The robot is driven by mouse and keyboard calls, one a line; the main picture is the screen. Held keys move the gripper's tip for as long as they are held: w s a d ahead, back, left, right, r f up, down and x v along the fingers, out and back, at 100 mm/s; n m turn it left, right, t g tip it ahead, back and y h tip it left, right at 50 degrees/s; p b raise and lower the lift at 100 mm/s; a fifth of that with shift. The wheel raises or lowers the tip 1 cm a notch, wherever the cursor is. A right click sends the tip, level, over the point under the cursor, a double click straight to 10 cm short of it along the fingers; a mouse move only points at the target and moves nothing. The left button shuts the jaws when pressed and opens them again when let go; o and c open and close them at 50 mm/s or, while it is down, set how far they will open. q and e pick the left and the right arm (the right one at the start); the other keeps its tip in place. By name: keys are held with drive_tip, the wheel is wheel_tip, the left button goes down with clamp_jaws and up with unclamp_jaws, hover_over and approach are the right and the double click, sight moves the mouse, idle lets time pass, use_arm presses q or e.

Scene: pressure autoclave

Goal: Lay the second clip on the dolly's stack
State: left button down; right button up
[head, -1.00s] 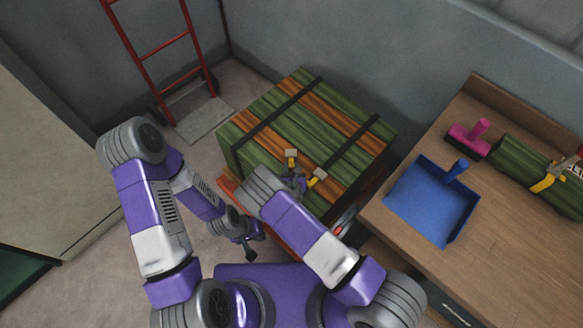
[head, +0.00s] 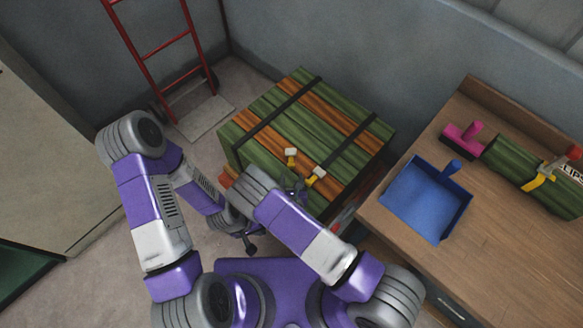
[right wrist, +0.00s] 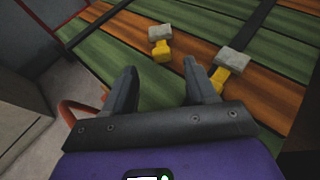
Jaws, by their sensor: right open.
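The stack of green and orange planks (head: 270,130) sits on the low red dolly, mostly hidden by the stack and my arms. Two yellow clips with pale grey heads lie on the stack's top near its front edge: the left clip (head: 291,157) and the right clip (head: 317,176). Both show in the right wrist view, the left clip (right wrist: 161,48) ahead and the right clip (right wrist: 232,64) beside the right finger; touching cannot be told. My right gripper (right wrist: 162,88) is open with nothing seen between its fingers. My left gripper (head: 249,246) hangs low beside the stack; its jaws are unclear.
Two black straps (head: 345,150) cross the stack. The wooden bench (head: 480,240) at right holds a blue dustpan (head: 425,203), a pink-handled brush (head: 466,138) and a green bundle (head: 515,160) with a yellow clip. A red hand truck (head: 165,50) stands behind left.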

drive_tip(key=v, duration=0.4)
drive_tip(key=shift+p, duration=0.35)
